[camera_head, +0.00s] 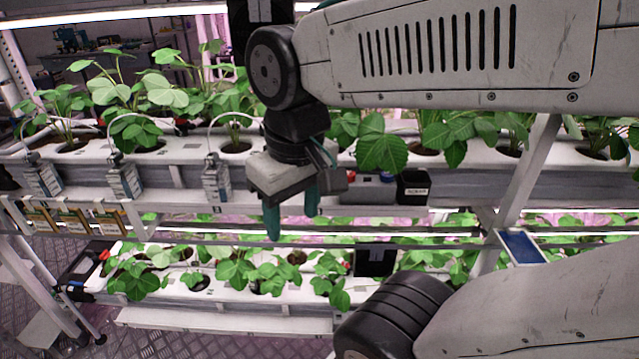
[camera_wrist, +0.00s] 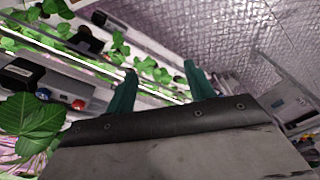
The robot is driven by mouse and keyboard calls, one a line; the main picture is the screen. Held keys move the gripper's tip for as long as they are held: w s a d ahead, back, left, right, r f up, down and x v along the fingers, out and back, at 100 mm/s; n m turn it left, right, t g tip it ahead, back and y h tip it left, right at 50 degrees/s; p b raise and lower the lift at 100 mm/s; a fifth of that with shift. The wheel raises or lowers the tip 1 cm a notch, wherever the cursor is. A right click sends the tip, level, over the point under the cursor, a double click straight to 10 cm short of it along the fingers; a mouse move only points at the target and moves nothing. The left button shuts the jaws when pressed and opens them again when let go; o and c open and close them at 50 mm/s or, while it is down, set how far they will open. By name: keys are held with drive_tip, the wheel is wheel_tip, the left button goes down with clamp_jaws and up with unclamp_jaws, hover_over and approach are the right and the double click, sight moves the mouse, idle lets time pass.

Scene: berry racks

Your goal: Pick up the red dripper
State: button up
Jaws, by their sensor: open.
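A small red piece (camera_head: 351,175), which looks like the red dripper, sits on the side of the upper rack just right of my gripper, partly hidden by it. In the wrist view a small red piece (camera_wrist: 78,104) shows at the left on a grey part, beside a blue one (camera_wrist: 42,93). My gripper (camera_head: 292,212) hangs pointing down in front of the upper rack. Its two teal fingers are apart with nothing between them; they also show in the wrist view (camera_wrist: 160,68). The red piece lies outside the fingers, to their left in the wrist view.
A blue piece (camera_head: 387,178) and a black box (camera_head: 412,187) sit right of the red piece. The upper rack (camera_head: 190,150) holds leafy plants; a lower planted rack (camera_head: 225,298) lies below. Silver clips (camera_head: 215,180) hang at left. A slanted white post (camera_head: 525,170) stands at right.

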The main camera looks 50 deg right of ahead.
drive_tip(key=w+d+r+m, duration=0.1)
drive_tip(key=w+d+m, duration=0.1)
drive_tip(key=w+d, duration=0.3)
drive_tip(key=m+g, duration=0.1)
drive_tip(key=m, duration=0.6)
hover_over(349, 173)
wheel_tip(349, 173, down, 4)
drive_tip(key=shift+a+r, duration=0.1)
drive_tip(key=shift+f, duration=0.35)
wheel_tip(349, 173, down, 7)
drive_tip(key=c, duration=1)
